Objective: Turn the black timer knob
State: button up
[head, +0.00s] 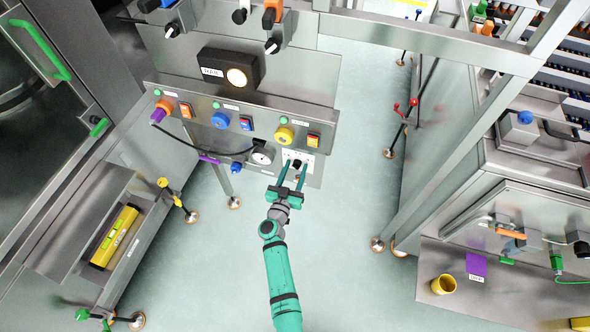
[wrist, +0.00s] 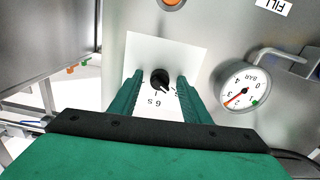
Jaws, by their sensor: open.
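The black timer knob (wrist: 160,79) sits on a white plate (wrist: 152,53) on the steel panel, with the marking "6 s" below it in the wrist view. In the head view the knob (head: 297,164) shows small at the lower edge of the panel. My gripper (wrist: 161,83) is open, with one teal finger on each side of the knob. There seems to be a gap between each finger and the knob; I cannot tell how deep the fingertips reach. In the head view my gripper (head: 291,172) points at the plate.
A pressure gauge (wrist: 241,87) is close to the right finger in the wrist view; the gauge (head: 262,154) also shows in the head view. Above are a yellow knob (head: 284,135), a blue knob (head: 220,120) and rocker switches. A metal frame post (head: 408,165) stands to the right.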

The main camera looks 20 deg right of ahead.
jog(key=c, duration=1)
jog(key=shift+m, duration=0.4)
jog(key=m, duration=2.3)
jog(key=shift+a, duration=0.1)
